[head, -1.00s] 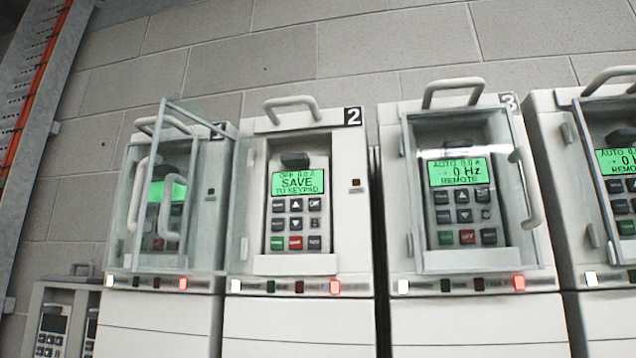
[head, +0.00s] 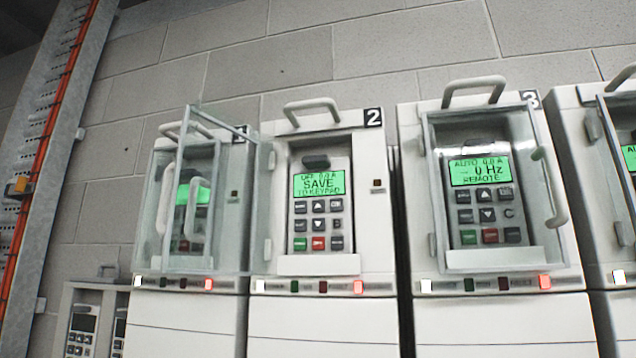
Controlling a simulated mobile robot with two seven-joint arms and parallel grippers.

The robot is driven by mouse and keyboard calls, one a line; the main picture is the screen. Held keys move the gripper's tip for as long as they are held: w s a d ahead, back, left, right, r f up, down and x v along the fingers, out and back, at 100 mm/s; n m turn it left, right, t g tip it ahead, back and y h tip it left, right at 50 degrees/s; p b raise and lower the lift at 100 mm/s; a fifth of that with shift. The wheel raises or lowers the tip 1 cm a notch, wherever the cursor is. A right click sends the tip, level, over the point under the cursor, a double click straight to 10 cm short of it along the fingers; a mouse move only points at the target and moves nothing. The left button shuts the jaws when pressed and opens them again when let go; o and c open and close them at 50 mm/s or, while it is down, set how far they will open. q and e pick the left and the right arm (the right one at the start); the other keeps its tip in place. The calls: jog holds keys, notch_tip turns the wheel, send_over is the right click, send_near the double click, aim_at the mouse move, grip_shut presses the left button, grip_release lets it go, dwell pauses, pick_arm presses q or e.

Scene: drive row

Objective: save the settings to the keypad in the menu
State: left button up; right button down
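Drive 2 (head: 378,220) stands in the middle of the head view. Its clear door (head: 264,205) is swung open to the left, in front of part of drive 1. Its keypad (head: 320,222) is uncovered and seated in the recess. The green screen (head: 319,184) reads "OFF 0.0 A", "SAVE", "TO KEYPAD". Below the screen are dark arrow and other keys, with a red key (head: 318,243) and a green key (head: 300,244) in the bottom row. A red lamp (head: 358,287) is lit under the recess. Neither of my grippers is in view.
Drive 3 (head: 415,200) stands to the right behind its clear door; its screen reads "AUTO 0.0 A", "0 Hz", "REMOTE". Drive 1 (head: 236,220) is at left. Another drive (head: 575,180) is cut off at right. A low case with spare keypads (head: 82,325) sits lower left.

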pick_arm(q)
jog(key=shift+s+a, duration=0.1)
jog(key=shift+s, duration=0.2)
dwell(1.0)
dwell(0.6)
